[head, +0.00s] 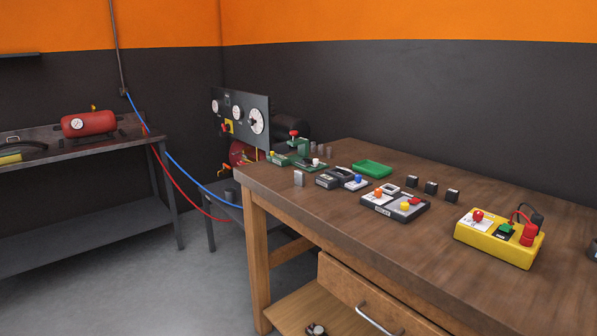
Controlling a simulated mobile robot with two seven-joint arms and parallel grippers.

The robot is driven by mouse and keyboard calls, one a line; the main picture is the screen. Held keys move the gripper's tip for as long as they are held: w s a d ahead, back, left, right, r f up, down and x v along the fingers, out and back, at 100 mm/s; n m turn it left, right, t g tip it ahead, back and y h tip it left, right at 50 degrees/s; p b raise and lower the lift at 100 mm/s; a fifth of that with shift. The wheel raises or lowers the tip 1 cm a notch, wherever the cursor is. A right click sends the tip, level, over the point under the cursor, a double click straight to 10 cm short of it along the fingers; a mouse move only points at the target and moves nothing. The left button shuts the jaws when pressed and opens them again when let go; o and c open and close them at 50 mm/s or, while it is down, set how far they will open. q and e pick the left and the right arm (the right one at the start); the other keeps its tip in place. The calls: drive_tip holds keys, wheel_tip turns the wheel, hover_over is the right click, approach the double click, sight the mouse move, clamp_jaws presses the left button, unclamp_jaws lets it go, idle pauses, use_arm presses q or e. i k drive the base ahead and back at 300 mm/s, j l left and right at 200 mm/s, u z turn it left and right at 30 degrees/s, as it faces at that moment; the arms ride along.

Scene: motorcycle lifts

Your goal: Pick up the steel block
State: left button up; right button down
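A small upright grey metallic block (298,178) stands near the left front edge of the wooden workbench (500,211). It looks like the steel block. Its front face is in plain sight and nothing rests on it. Neither of my grippers shows in the head view.
A black button panel (395,207) and a yellow box (500,238) stand nearer. A red tank (88,124) sits on the left bench.

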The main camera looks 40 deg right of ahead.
sight(300, 177)
drive_tip(key=i+z, duration=0.1)
drive_tip(key=i, duration=1.1)
drive_tip(key=i+z, duration=0.15)
drive_tip(key=i, duration=0.4)
drive_tip(key=i+j+z, duration=0.1)
drive_tip(key=i, duration=0.5)
drive_tip(key=i+z, duration=0.2)
drive_tip(key=z, duration=0.3)
drive_tip(key=i+j+z, duration=0.1)
drive_tip(key=z, duration=0.35)
drive_tip(key=i+z, duration=0.1)
drive_tip(key=z, duration=2.45)
